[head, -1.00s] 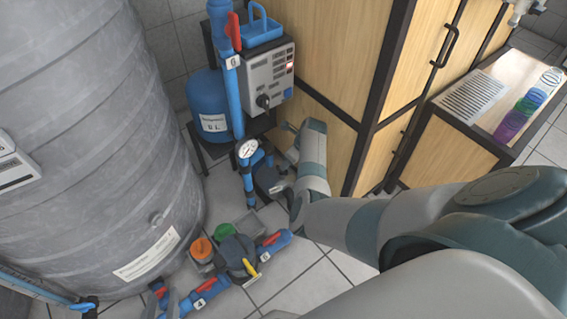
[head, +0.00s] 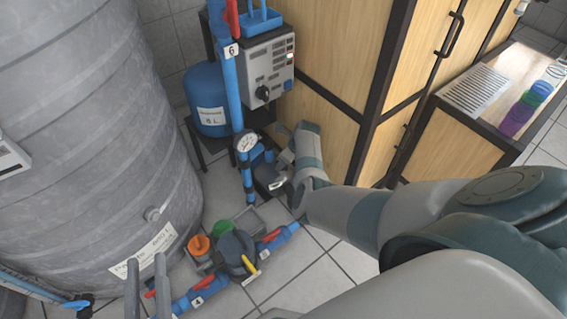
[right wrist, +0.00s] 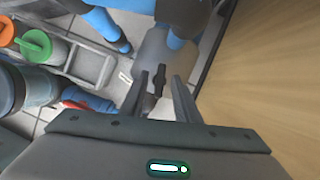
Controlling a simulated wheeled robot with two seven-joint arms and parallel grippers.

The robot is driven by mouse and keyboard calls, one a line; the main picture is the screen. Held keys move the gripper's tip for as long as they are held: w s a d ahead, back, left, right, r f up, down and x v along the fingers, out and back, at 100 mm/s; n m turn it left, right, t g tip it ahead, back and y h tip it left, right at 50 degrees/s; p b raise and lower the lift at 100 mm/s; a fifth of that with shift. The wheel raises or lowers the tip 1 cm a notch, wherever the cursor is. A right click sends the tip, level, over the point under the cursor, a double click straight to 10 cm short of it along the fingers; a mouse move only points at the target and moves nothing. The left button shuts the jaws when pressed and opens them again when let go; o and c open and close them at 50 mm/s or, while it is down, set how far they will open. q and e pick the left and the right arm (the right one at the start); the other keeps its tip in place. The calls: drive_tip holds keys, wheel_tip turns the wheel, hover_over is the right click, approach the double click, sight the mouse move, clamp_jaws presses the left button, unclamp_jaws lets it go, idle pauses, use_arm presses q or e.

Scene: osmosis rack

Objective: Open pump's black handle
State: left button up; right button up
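The pump (right wrist: 168,62) is a grey rounded body on the floor with blue pipes joined to it. Its small black handle (right wrist: 158,82) shows in the right wrist view. My right gripper (right wrist: 160,98) is open, with its two dark fingers on either side of the handle and gaps visible between. In the head view the right gripper (head: 278,178) is low beside the pump, and the handle is hard to make out there. My left gripper (head: 147,285) shows at the bottom left as two separated grey fingers, open and empty, beside the big tank.
A large grey tank (head: 95,130) fills the left. A control box (head: 268,70) and blue vessel (head: 208,100) stand behind the pump. A wooden cabinet (head: 335,60) is close on the right. Blue pipes with a red-handled valve (head: 271,235) lie on the floor in front.

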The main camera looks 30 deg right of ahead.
use_arm(q)
drive_tip(key=shift+r, duration=0.1)
use_arm(e)
clamp_jaws()
